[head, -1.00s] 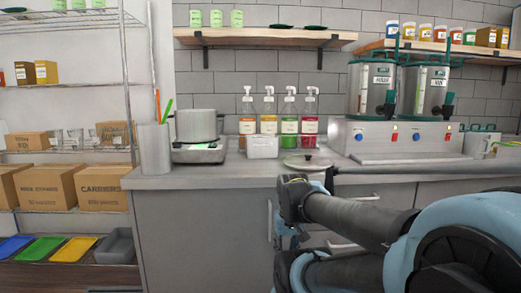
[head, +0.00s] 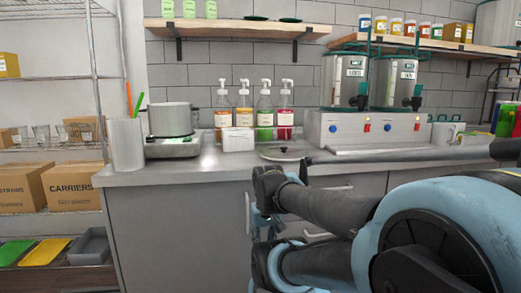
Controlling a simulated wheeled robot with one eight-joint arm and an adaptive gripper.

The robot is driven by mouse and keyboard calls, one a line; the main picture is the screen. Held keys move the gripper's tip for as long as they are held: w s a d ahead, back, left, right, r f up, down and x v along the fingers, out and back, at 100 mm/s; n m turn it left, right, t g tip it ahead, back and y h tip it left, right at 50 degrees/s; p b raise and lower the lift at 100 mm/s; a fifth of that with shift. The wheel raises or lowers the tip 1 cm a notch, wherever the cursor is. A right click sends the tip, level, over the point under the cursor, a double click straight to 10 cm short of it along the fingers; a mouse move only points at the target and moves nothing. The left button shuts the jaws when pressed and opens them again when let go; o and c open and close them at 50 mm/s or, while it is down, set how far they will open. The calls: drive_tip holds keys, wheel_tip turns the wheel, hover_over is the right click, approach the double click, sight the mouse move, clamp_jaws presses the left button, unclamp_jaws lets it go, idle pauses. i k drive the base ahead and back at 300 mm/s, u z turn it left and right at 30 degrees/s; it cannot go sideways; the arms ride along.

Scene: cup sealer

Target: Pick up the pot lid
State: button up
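The pot lid (head: 284,154) is a flat, round, greyish lid with a dark knob on top. It lies on the grey counter (head: 215,167) near the front edge, right of a white container, in the head view. My dark and light-blue arm reaches in from the lower right, in front of the counter. Its folded links are just below and in front of the lid and appear apart from it. I cannot make out my gripper or its fingers among these links.
A pot (head: 170,119) sits on a scale-like base (head: 172,147) at the left. A white container (head: 238,139) and several pump bottles stand behind and left of the lid. A dispenser unit (head: 365,130) stands at the right. A cup with straws (head: 127,143) is at the counter's left end.

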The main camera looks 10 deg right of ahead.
sight(279, 154)
drive_tip(key=z, duration=1.9)
drive_tip(key=k, duration=1.2)
drive_tip(key=u, duration=0.65)
drive_tip(key=i, duration=0.95)
